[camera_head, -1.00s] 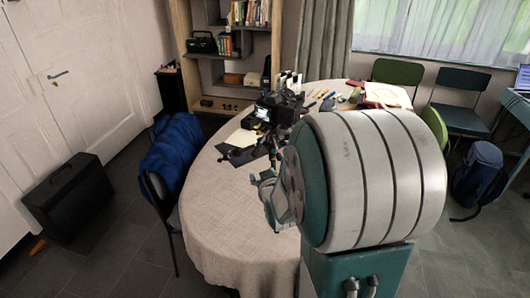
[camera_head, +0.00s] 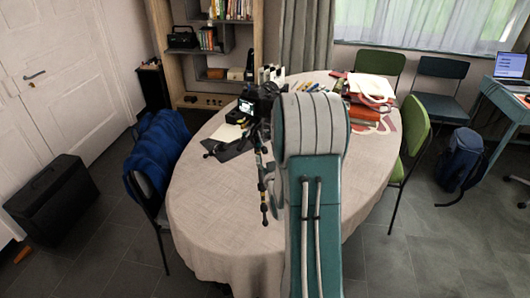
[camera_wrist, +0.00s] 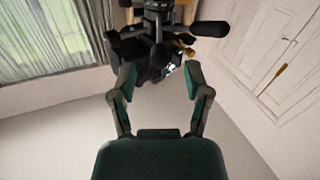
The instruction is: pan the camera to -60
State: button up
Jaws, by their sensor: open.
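The black camera (camera_head: 262,101), with a small lit screen (camera_head: 246,106), stands on the round table (camera_head: 215,215) in the head view. Thin dark tripod legs (camera_head: 265,190) show below it, partly behind my arm. In the wrist view, the dark tripod head (camera_wrist: 150,45) fills the top middle, with a black handle (camera_wrist: 210,29) sticking out to the right. My gripper (camera_wrist: 160,82) is open, its two fingers apart below the tripod head. Nothing is clearly gripped; whether a finger touches the head I cannot tell. My arm hides the gripper in the head view.
A dark flat pad (camera_head: 232,147) lies beside the camera. Books and red items (camera_head: 368,100) lie at the table's far right. A chair with a blue jacket (camera_head: 155,150) stands left, a green chair (camera_head: 415,125) right. A black case (camera_head: 52,198) is on the floor at left.

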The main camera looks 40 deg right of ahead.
aim_at(264, 152)
jog(key=shift+x, duration=1.7)
grip_shut()
jog(key=shift+a+h, duration=0.1)
jog(key=shift+h, duration=0.2)
